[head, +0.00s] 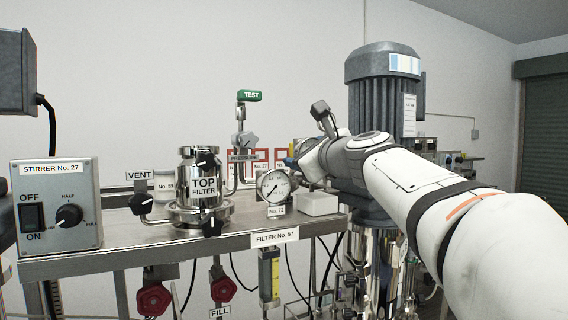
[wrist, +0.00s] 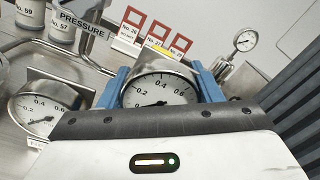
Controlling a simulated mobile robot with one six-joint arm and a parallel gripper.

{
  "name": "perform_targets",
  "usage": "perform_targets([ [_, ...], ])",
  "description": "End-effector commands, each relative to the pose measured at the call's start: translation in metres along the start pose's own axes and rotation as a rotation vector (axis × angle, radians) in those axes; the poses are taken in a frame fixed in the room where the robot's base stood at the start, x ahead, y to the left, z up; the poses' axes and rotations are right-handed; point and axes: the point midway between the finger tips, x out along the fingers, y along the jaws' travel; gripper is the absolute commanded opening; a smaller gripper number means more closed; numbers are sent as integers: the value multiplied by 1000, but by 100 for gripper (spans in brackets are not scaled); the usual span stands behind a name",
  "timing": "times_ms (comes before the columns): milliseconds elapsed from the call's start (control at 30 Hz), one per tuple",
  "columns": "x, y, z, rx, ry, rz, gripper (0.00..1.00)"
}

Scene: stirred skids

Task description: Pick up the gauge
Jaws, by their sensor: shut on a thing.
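A round white-faced gauge (wrist: 158,92) with a metal body sits between the two blue fingers of my gripper (wrist: 160,76) in the wrist view. The fingers are shut on its sides, and the gripper's dark front edge hides the lower dial. In the head view my gripper (head: 302,152) is above the back right of the steel bench, and the held gauge is hard to make out there. A second gauge (head: 272,185) stands on the bench above a No. 72 label; a similar dial (wrist: 42,112) shows at left in the wrist view.
The TOP FILTER vessel (head: 203,187) and stirrer box (head: 58,205) stand on the steel bench (head: 130,243). A white block (head: 317,204) lies beside the second gauge. Red frames (wrist: 157,34) stand behind. A large grey motor (head: 384,85) rises at right, close to my arm.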

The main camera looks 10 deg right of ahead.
Motion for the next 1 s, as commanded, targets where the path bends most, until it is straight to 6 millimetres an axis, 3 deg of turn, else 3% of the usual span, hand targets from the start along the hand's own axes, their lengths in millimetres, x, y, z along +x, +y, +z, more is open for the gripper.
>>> perform_targets([
  [333, -3, -25, 42, -2, -2, -3, 33],
  [733, -77, 44, 89, -3, -6, 1, 33],
  [1000, -108, 75, 106, -3, -2, 2, 33],
])
